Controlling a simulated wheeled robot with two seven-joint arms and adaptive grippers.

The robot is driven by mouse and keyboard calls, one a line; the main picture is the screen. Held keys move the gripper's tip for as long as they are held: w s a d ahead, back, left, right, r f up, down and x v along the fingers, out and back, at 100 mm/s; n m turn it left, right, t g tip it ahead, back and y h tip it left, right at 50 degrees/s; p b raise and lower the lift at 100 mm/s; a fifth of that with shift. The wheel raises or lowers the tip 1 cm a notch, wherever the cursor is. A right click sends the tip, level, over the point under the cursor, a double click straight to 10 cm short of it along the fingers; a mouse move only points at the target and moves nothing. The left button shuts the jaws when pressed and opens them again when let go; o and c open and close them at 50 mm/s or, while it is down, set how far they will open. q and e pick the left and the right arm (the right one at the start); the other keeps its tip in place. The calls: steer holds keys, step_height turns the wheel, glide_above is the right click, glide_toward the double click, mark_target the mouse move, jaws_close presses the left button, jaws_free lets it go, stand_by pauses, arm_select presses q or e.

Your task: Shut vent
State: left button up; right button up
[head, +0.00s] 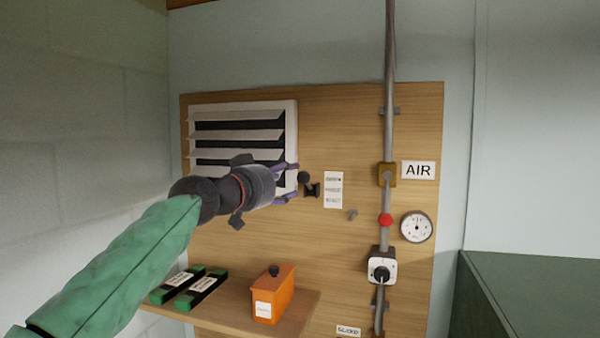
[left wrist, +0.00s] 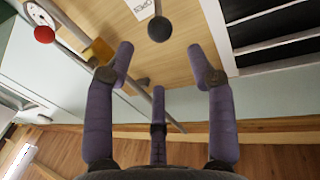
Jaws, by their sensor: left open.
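The vent (head: 240,122) is a white louvred frame on the wooden wall board, with its slats tilted and dark gaps between them. It also shows at the right of the left wrist view (left wrist: 228,48). A small lever with a dark round knob (head: 304,177) sits just right of the vent, and its knob (left wrist: 160,29) shows in the left wrist view. My left gripper (head: 291,182) is open in front of the vent's lower right corner, its purple fingers pointing toward the knob. In the left wrist view the knob lies beyond and between the spread fingertips (left wrist: 162,65), apart from them. My right gripper is not in view.
A vertical pipe (head: 390,60) with a red ball (head: 385,220), a dial switch (head: 382,268) and a gauge (head: 416,227) stands at the right. A shelf (head: 235,324) below holds an orange box (head: 273,295) and green-black blocks (head: 189,288). A dark green cabinet (head: 540,290) is at lower right.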

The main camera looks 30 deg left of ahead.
mark_target(299, 176)
arm_select(q)
steer(key=w, duration=0.2)
steer(key=w+p, duration=0.1)
steer(key=w, duration=0.3)
steer(key=shift+a+f+p, duration=0.2)
steer(key=shift+a+p, duration=0.05)
steer(key=shift+p, duration=0.05)
steer(key=shift+w+d+r+p, duration=0.1)
steer(key=shift+w+d+p, duration=0.2)
steer(key=shift+w, duration=0.25)
steer(key=shift+w+a, duration=0.2)
steer(key=shift+w, duration=0.15)
steer(key=shift+s, duration=0.2)
jaws_close()
